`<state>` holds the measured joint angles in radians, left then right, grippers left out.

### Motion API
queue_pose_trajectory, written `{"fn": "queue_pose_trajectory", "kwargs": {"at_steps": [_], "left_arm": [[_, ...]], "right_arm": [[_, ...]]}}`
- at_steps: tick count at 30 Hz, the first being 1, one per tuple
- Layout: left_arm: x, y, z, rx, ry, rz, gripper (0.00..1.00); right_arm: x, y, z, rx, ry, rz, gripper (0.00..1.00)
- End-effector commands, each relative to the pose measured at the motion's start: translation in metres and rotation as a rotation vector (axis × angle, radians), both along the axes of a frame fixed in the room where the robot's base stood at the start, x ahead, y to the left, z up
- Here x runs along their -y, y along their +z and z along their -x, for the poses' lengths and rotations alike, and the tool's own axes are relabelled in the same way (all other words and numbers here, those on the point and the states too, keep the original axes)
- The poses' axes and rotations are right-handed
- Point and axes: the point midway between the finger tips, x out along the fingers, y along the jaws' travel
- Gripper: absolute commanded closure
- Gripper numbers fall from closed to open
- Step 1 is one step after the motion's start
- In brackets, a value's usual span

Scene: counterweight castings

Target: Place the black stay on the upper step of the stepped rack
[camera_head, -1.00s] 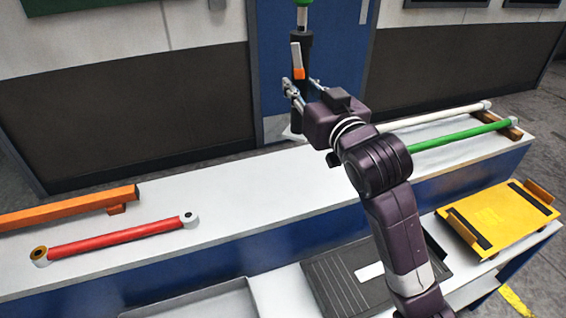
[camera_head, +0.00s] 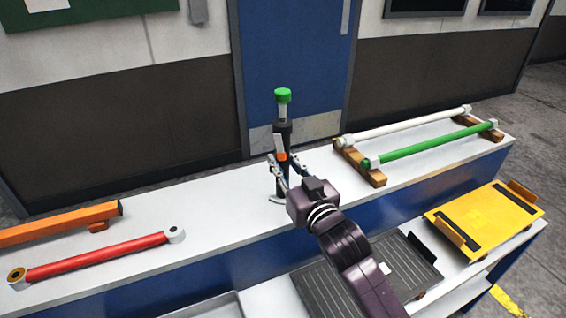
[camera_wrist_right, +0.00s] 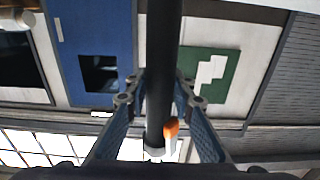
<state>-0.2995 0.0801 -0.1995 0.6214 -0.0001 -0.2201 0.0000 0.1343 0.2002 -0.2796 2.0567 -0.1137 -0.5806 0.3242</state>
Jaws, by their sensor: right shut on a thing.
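The black stay (camera_head: 283,132) is upright, with a green cap on top and an orange-and-white piece on its side. My right gripper (camera_head: 285,168) is shut on its lower part. A pale foot shows at its bottom, over the white upper step (camera_head: 225,215) of the long blue-fronted rack; I cannot tell whether it touches. In the right wrist view, the black stay (camera_wrist_right: 163,70) runs between the fingers of my right gripper (camera_wrist_right: 157,88), with the orange piece near its pale end. My left gripper is not in view.
A red strut (camera_head: 95,256) and an orange bar (camera_head: 60,223) lie at left on the upper step. A white tube (camera_head: 410,125) and a green tube (camera_head: 430,144) rest on wooden supports at right. Below are a black ribbed mat (camera_head: 320,290) and a yellow platform (camera_head: 480,220).

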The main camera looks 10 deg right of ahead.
Motion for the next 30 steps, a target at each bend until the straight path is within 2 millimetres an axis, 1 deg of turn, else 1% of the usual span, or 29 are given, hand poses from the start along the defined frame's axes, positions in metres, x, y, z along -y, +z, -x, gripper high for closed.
{"fn": "queue_pose_trajectory", "kwargs": {"at_steps": [6,10,11,15,22,25,28,30], "left_arm": [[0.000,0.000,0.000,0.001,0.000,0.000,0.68],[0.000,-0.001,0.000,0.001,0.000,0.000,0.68],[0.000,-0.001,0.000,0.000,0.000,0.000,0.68],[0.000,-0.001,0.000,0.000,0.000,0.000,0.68],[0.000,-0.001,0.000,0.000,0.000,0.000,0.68],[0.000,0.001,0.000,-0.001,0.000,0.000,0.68],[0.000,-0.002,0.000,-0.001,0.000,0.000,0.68],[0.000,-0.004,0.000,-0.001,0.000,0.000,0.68]], "right_arm": [[0.000,0.002,0.000,0.007,0.000,-0.001,1.00],[0.000,-0.001,0.000,0.006,0.000,-0.001,1.00],[0.000,-0.003,0.000,0.000,-0.001,0.000,0.75],[0.000,-0.002,0.000,0.001,-0.001,0.000,0.60],[0.000,-0.002,0.000,0.001,-0.001,0.000,0.60],[0.000,0.002,0.000,0.002,0.000,0.001,0.60],[0.002,-0.002,0.009,0.000,0.000,0.000,0.60],[0.004,-0.002,0.020,0.000,0.000,0.000,0.60]]}}
